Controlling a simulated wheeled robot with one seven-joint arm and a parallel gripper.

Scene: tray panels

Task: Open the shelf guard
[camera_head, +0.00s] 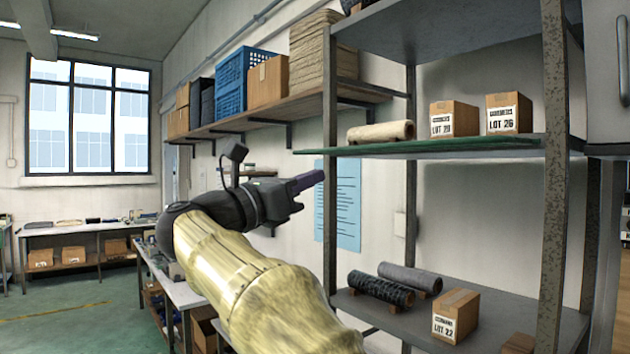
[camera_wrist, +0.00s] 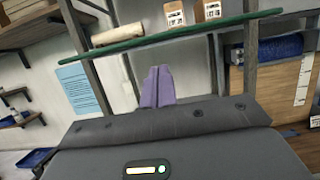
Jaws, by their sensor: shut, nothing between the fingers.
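A thin green panel (camera_head: 430,147) runs along the upper level of the metal shelf unit, seen nearly edge-on. It also shows in the wrist view as a long green strip (camera_wrist: 190,35) slanting up to the right. I cannot tell whether it is the guard or the shelf board's edge. My gripper (camera_head: 312,179) is left of the shelf unit, a little below the panel's left end in the picture. Its purple fingers (camera_wrist: 158,88) are together and empty, and look apart from the panel.
A beige roll (camera_head: 381,132) and two lot boxes (camera_head: 454,118) (camera_head: 509,113) sit above the green panel. The lower shelf (camera_head: 425,318) holds dark rolls (camera_head: 381,289) and another box (camera_head: 456,315). Upright metal posts (camera_head: 553,200) stand at the front. A blue sheet (camera_head: 348,205) hangs behind.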

